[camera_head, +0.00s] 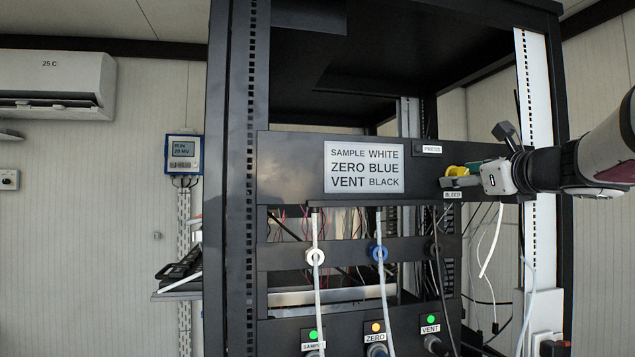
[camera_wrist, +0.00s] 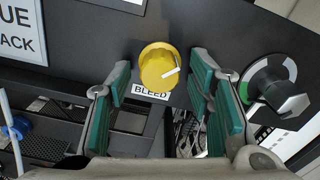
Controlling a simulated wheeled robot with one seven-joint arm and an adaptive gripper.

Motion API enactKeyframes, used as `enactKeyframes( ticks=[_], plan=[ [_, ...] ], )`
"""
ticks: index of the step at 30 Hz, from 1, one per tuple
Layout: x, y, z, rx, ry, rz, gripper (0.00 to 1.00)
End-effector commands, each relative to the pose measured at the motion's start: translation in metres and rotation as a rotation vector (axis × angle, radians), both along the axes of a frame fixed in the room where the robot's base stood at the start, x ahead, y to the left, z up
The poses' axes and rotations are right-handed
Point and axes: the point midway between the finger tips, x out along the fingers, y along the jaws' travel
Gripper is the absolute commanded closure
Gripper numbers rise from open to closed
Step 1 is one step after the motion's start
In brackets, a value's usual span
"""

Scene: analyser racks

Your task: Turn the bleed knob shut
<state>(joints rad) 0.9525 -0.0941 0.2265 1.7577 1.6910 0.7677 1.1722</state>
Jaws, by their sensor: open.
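The bleed knob (camera_wrist: 159,66) is round and yellow with a white pointer line, on the black panel just above its BLEED label (camera_wrist: 150,92). In the wrist view the pointer is nearly level, tilted slightly, its tip toward the right. In the head view the knob (camera_head: 457,170) is partly hidden by my gripper. My gripper (camera_wrist: 162,88) is open and empty, its green-padded fingers to the left and right of the knob. I cannot tell whether the fingertips touch it.
A black-handled valve with a green, white and grey dial (camera_wrist: 272,88) sits close to the right of my right finger. A label plate (camera_head: 364,167) is left on the panel. Tubes hang below from ports such as the blue one (camera_head: 378,254).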

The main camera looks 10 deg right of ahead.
Motion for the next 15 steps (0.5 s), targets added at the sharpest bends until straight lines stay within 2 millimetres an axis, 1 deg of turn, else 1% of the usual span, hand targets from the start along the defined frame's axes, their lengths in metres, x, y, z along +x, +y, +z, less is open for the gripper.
enactKeyframes(
  ticks=[5,6,8,9,11,12,15],
  plan=[
    [0.0000,0.0001,0.0002,0.000,0.000,0.000,0.53],
    [0.0000,0.0001,0.0002,0.000,0.000,0.000,0.55],
    [-0.0001,0.0001,0.0002,-0.001,0.000,0.000,0.69],
    [-0.0001,0.0001,0.0002,-0.001,0.000,0.000,0.78],
    [-0.0001,0.0001,0.0002,-0.001,0.000,0.000,0.91],
    [-0.0001,0.0002,0.0001,-0.001,0.000,0.000,1.00],
    [0.0000,0.0003,0.0002,-0.001,0.000,0.000,1.00]
  ],
)
